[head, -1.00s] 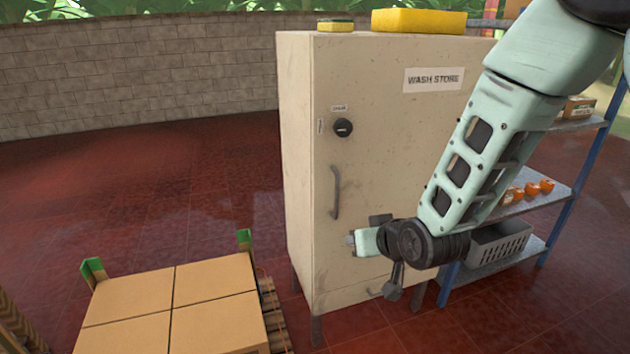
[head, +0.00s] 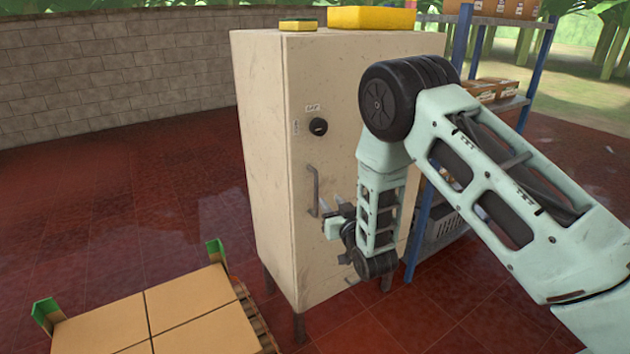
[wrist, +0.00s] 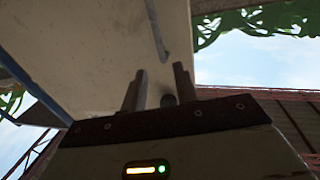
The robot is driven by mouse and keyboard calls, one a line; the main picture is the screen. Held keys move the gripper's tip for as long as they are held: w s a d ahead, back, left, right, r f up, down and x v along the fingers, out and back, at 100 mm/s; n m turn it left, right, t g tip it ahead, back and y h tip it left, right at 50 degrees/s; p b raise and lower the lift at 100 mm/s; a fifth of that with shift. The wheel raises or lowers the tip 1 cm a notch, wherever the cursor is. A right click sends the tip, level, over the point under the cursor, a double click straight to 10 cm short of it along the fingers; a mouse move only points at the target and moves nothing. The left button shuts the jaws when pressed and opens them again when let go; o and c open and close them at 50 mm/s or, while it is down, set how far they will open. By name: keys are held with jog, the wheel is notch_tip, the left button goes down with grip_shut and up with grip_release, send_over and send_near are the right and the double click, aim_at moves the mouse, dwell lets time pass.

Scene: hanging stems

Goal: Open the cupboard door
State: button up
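The cream cupboard (head: 262,150) stands upright on thin legs, and its door (head: 342,85) looks shut. A grey vertical bar handle (head: 312,185) is on the door's left side. A black round knob (head: 318,126) with small tags sits above it. My gripper (head: 325,207) is at the handle's lower end, just right of it. In the wrist view its two fingers (wrist: 161,88) are apart, with the handle (wrist: 156,32) beyond the tips and nothing clearly between them. I cannot tell whether a finger touches the handle. My arm hides the door's right part.
A yellow sponge (head: 298,25) and a larger yellow block (head: 371,18) lie on the cupboard. A pallet of cardboard boxes (head: 140,315) stands front left, close to the cupboard. A blue-post shelf (head: 512,104) is behind right. The red floor to the left is open.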

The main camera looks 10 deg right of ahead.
aim_at(317, 184)
jog(key=w, duration=0.4)
jog(key=w+a+p, duration=0.1)
jog(key=w, duration=0.3)
jog(key=w+p, duration=0.1)
jog(key=w, duration=0.3)
jog(key=shift+a, duration=0.15)
jog(key=shift+s, duration=0.1)
grip_shut()
